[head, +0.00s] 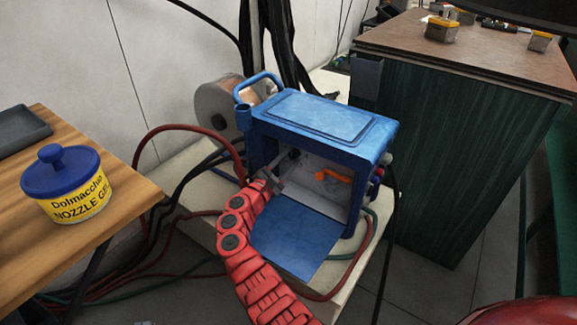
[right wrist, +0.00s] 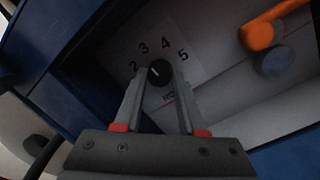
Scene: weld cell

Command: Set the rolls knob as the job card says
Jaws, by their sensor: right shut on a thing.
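The rolls knob (right wrist: 160,73) is a small round black knob with a pale mark, on the inner panel of the open blue wire feeder (head: 325,110). A dial scale (right wrist: 165,45) with the numbers 2, 3, 4 and 5 curves around it. The mark leans up and left; I cannot tell exactly which number it meets. My right gripper (right wrist: 158,78) is shut on the knob, one finger on each side. No readable job card shows. My left gripper is not in view.
An orange lever (head: 333,176) sits inside the feeder, right of the gripper. The feeder's blue door (head: 297,240) hangs open below. Red hoses and black cables surround it. A yellow tub with a blue lid (head: 68,188) stands on the wooden bench at left; a green cabinet (head: 450,150) stands right.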

